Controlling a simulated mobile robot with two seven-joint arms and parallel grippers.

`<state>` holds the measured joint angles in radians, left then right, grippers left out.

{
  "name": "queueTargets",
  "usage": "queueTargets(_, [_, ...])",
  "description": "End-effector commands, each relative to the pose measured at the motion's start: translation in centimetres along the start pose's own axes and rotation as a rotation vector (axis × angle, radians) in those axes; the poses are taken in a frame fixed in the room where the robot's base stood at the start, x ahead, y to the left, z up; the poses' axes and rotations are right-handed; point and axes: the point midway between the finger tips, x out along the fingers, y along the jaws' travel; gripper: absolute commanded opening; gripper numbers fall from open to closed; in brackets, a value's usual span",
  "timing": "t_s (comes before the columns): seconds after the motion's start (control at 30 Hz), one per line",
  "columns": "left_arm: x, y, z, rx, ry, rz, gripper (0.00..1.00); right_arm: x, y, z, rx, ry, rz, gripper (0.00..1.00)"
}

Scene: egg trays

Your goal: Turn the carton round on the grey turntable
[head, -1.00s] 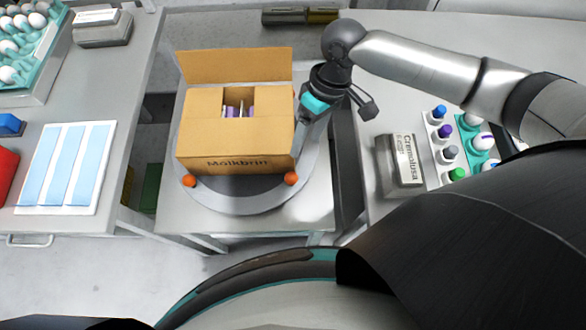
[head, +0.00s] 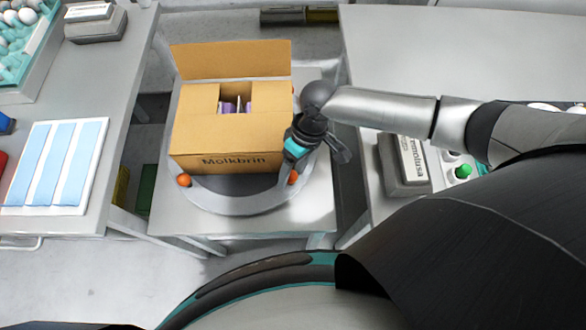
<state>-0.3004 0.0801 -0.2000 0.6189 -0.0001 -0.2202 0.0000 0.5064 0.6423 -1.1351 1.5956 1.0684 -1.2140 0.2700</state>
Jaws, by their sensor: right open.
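The cardboard carton (head: 235,161), marked "Molkbrin" on its front, stands on the grey turntable (head: 235,200). Its rear flap stands up, and purple and white contents show through the gap in its top. An orange knob (head: 184,180) shows at the turntable's front left, and another orange knob (head: 293,178) at its front right. My right gripper (head: 287,166) is open at the carton's right front side, pointing down by the right knob. Its fingertips are mostly hidden, so I cannot tell whether it touches the knob or carton. My left gripper is not in view.
On the left table lie a white board with blue strips (head: 57,165) and a teal egg tray (head: 30,55). Gaps separate the middle table from both side tables.

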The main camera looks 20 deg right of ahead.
Motion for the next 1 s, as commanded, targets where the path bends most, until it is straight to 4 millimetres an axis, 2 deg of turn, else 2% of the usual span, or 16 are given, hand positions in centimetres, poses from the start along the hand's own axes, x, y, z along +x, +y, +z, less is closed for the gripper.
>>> queueTargets(0.07, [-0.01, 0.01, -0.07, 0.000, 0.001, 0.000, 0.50, -0.01, -0.01, 0.02, 0.000, -0.001, 0.000, 0.67])
queueTargets(0.67, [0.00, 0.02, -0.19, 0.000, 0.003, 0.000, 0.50, -0.04, 0.01, 0.03, 0.001, -0.001, 0.000, 0.00])
queueTargets(1.0, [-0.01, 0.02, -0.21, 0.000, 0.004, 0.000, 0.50, -0.05, 0.02, 0.03, 0.001, -0.001, 0.000, 0.00])
